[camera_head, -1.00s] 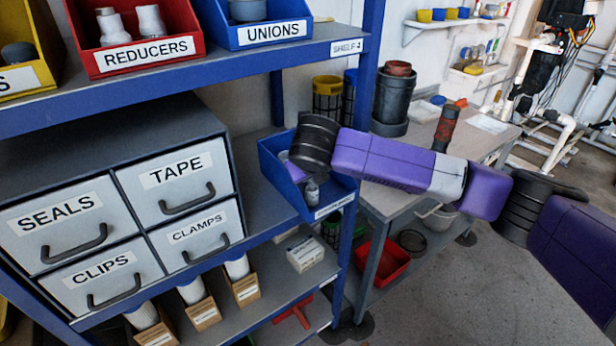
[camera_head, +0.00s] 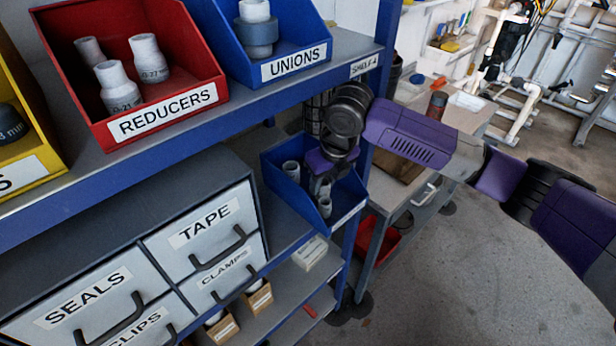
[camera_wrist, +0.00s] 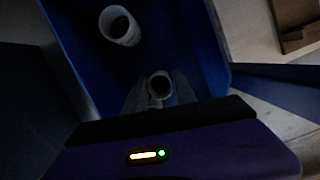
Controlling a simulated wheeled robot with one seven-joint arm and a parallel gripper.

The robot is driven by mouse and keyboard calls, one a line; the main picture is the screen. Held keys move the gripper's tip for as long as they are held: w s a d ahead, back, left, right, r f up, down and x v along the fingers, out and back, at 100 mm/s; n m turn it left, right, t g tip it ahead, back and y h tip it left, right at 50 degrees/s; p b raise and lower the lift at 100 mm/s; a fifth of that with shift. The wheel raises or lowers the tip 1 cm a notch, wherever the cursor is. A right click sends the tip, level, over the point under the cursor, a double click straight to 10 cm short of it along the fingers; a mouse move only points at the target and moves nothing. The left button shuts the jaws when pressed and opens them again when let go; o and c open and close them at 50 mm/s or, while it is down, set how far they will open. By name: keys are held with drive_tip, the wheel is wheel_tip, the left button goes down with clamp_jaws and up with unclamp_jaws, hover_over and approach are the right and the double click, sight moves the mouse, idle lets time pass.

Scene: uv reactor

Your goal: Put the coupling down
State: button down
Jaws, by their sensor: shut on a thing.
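A grey coupling (camera_wrist: 159,84) is between the fingers of my gripper (camera_wrist: 157,100) in the wrist view. My gripper also shows in the head view (camera_head: 322,184), pointing down inside an open blue bin (camera_head: 347,208). The held coupling seems to be the grey piece low at the fingertips (camera_head: 325,208). A second pale fitting (camera_head: 291,171) stands in the bin, apart from my gripper; it also shows in the wrist view (camera_wrist: 119,26). The wrist view is dark, and I cannot tell whether the held coupling touches the bin floor.
The bin sits on a shelf beside a drawer cabinet (camera_head: 150,262). Above is a shelf with a red REDUCERS bin (camera_head: 165,128) and a blue UNIONS bin (camera_head: 294,68). A shelf post (camera_head: 388,38) stands close to my wrist. A workbench (camera_head: 440,150) is behind my arm.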

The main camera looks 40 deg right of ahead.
drive_tip(key=shift+f, duration=0.35)
drive_tip(key=shift+f, duration=0.1)
drive_tip(key=c, duration=1)
unclamp_jaws()
drive_tip(key=shift+r, duration=0.25)
drive_tip(key=shift+v, duration=1.2)
drive_tip(key=s+b, duration=0.1)
drive_tip(key=s, duration=0.3)
drive_tip(key=s+a+b, duration=0.1)
drive_tip(key=s, duration=0.3)
drive_tip(key=s+a+b, duration=0.1)
drive_tip(key=s, duration=0.3)
drive_tip(key=shift+r, duration=0.15)
